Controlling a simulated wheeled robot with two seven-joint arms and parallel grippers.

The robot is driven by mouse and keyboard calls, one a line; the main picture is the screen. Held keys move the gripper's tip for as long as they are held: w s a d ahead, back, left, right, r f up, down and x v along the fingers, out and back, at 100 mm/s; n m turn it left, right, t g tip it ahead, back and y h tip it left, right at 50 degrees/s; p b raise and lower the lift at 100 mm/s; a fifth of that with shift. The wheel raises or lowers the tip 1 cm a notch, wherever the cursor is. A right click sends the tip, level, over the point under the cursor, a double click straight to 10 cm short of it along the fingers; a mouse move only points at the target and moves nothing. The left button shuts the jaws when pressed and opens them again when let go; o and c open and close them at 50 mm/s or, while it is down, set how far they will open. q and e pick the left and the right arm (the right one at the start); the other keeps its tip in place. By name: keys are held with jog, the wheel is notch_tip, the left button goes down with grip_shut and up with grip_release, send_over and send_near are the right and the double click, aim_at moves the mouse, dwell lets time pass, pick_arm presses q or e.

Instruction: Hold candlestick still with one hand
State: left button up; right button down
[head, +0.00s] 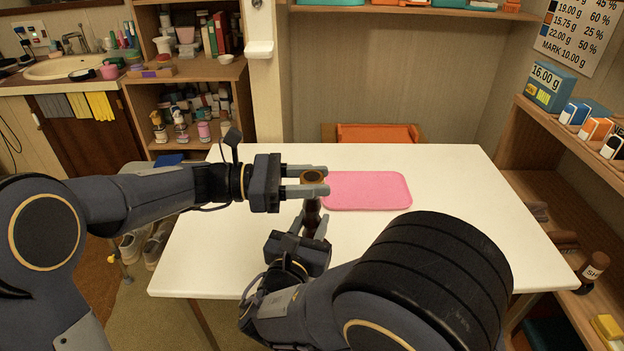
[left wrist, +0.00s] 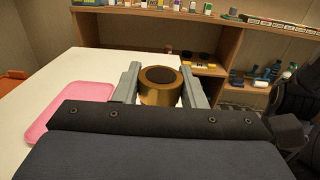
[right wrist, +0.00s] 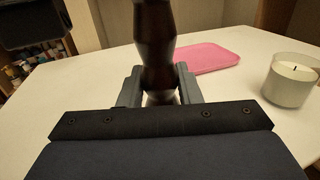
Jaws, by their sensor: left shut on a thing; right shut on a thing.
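The candlestick (head: 312,216) stands upright over the white table, with a dark brown turned stem and a brass cup (left wrist: 160,93) at its top. My left gripper (head: 318,181) is shut on the brass cup, one finger on each side. My right gripper (head: 310,228) is shut on the lower stem; the right wrist view shows the dark stem (right wrist: 156,50) rising between its fingers. The candlestick's foot is hidden behind my right gripper. A white candle in a glass (right wrist: 291,80) stands on the table in the right wrist view; my right arm hides it in the head view.
A pink tray (head: 368,190) lies on the white table (head: 450,170), just beyond and right of the candlestick. An orange seat (head: 375,133) is behind the table. Shelves with boxes (head: 560,140) border the right side. The table's far right is clear.

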pick_arm(q)
jog(key=shift+g, duration=0.3)
jog(key=m+g, duration=0.2)
jog(key=g, duration=0.1)
jog(key=m+g+y, duration=0.1)
jog(key=m+g, duration=0.1)
jog(key=g, duration=0.1)
jog(key=shift+w+m+g, duration=0.15)
jog(key=shift+m+g, duration=0.25)
jog(key=m+g+y, duration=0.2)
jog(key=m+g, duration=0.1)
jog(key=g, duration=0.1)
jog(key=shift+y, duration=0.4)
jog(key=shift+s+d+f+m+g+y, duration=0.1)
jog(key=shift+m+g+y, duration=0.4)
jog(key=shift+g, duration=0.1)
jog(key=shift+s+d+m+g+y, duration=0.1)
jog(key=shift+m+g+y, duration=0.4)
jog(key=shift+g, duration=0.1)
jog(key=shift+a+m+g+y, duration=0.15)
jog(key=shift+m+g+y, duration=0.15)
jog(key=o, duration=1)
